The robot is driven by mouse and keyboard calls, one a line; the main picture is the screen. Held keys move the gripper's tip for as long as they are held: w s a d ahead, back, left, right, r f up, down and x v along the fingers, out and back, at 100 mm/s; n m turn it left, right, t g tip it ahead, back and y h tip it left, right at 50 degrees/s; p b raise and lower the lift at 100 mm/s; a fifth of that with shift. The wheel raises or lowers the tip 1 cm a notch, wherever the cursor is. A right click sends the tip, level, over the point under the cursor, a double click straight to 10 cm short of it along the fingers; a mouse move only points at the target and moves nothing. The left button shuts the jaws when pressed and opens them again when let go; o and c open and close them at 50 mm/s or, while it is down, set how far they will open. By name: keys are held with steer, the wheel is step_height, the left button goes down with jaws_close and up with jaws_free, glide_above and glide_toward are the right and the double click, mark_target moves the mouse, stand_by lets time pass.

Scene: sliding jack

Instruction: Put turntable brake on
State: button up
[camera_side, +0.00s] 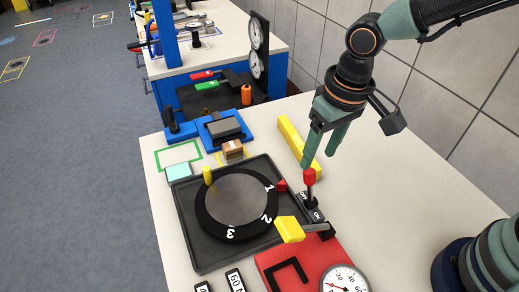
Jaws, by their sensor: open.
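The turntable (237,203) is a grey disc with a black ring numbered 1, 2 and 3, set in a dark square tray (201,262). A yellow peg (207,176) stands at its rim, and a red pointer (282,185) is beside the 1. The brake lever (309,177) has a red knob and stands on a small dark plate (317,215) marked OFF and ON, right of the tray. Which mark it leans toward is hard to tell. My gripper (318,160) is open and empty, pointing down just above the red knob; contact cannot be told.
A yellow handle (289,229) sits close in front of the lever plate. A red box (290,266) with a gauge (344,281) is nearer the camera. A yellow bar (297,145) lies behind my gripper. A blue fixture (224,130) and small brown box (232,151) stand behind the tray.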

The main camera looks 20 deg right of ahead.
step_height(320, 180, up, 6)
steer(key=f, duration=0.1)
glide_above(310, 187)
steer(key=d, duration=0.1)
steer(key=shift+s+d+r, duration=0.15)
steer(key=shift+s+r, duration=0.05)
steer(key=shift+r, duration=0.05)
steer(key=c, duration=0.4)
steer(key=shift+w+f, duration=0.1)
steer(key=shift+w, duration=0.2)
steer(key=c, duration=0.5)
steer(key=shift+g+h, duration=0.3)
steer(key=w+f, duration=0.1)
steer(key=w, duration=0.1)
steer(key=w+a, duration=0.1)
steer(key=w, duration=0.1)
steer(key=w+f, duration=0.1)
steer(key=w, duration=0.2)
steer(key=shift+a+f, duration=0.2)
steer(key=shift+f, duration=0.15)
jaws_close()
steer(key=s+f, duration=0.3)
steer(key=f, duration=0.5)
steer(key=shift+s+f, duration=0.2)
steer(key=shift+f, duration=0.1)
